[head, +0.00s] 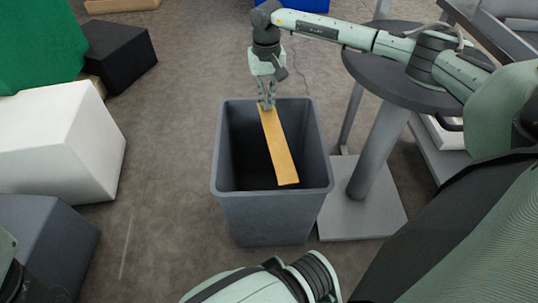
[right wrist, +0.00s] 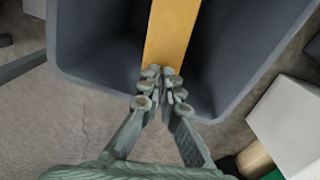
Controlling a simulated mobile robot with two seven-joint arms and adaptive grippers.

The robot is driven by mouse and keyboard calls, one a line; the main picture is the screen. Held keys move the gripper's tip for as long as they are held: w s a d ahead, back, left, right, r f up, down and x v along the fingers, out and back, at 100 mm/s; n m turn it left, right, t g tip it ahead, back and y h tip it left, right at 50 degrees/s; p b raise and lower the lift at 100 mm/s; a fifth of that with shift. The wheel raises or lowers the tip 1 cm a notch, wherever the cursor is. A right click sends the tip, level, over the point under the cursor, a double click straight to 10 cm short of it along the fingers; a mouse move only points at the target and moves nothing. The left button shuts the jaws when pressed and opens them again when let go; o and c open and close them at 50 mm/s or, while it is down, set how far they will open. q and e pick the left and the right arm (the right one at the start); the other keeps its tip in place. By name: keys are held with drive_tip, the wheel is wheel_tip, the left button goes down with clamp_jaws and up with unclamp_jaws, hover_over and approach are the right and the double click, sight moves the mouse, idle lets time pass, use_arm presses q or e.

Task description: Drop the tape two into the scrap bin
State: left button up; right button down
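The tape two, a long flat yellow-orange strip (head: 279,150), hangs over the open mouth of the dark grey scrap bin (head: 268,218). My right gripper (head: 267,104) is above the bin's far rim, with its fingers closed on the strip's far end. In the right wrist view the fingertips (right wrist: 161,74) meet at the end of the strip (right wrist: 170,35), with the bin wall (right wrist: 85,72) around it. The strip slants toward the near right of the bin. The bin's floor is dark and I cannot see what is in it. My left gripper is not in view.
A round dark grey table (head: 385,75) on a pedestal stands close to the right of the bin. White (head: 70,140), dark (head: 118,52) and blue-grey (head: 40,240) boxes line the left. The floor between them and the bin is clear.

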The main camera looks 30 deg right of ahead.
drive_tip(key=c, duration=1.6)
unclamp_jaws()
drive_tip(key=shift+c, duration=0.2)
wheel_tip(320, 180, up, 12)
